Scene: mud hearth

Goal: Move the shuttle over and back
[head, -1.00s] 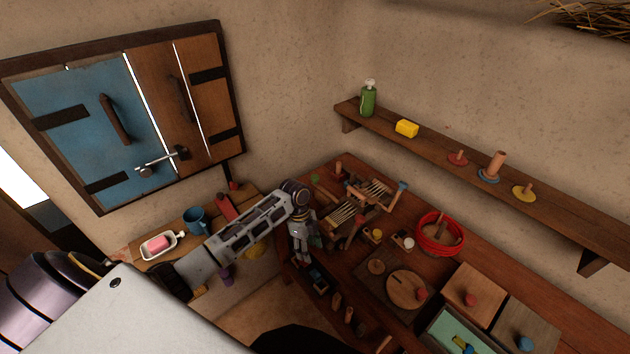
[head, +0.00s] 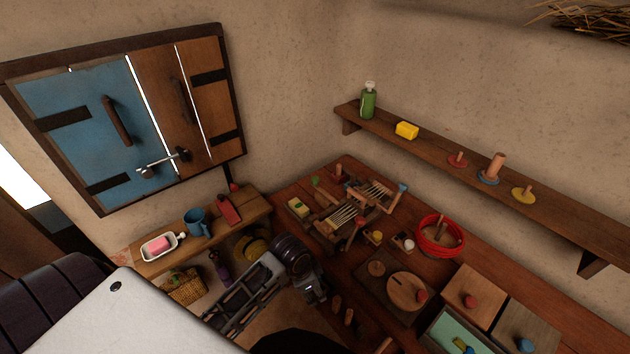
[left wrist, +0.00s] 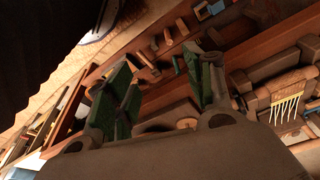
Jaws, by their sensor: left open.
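A small wooden loom (head: 358,208) with pale threads stands on the brown table at the back. Part of it also shows at the right of the left wrist view (left wrist: 285,105). I cannot single out the shuttle for sure; a brown wooden piece (head: 325,199) lies at the loom's left side. My left gripper (head: 315,294) is in front of the loom, apart from it, by the table's near left edge. In the left wrist view its green-padded fingers (left wrist: 165,88) are spread with nothing held between them. My right gripper is out of view.
A side shelf at left holds a blue mug (head: 196,222) and a dish (head: 160,246). A wall shelf (head: 560,205) runs above the table.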

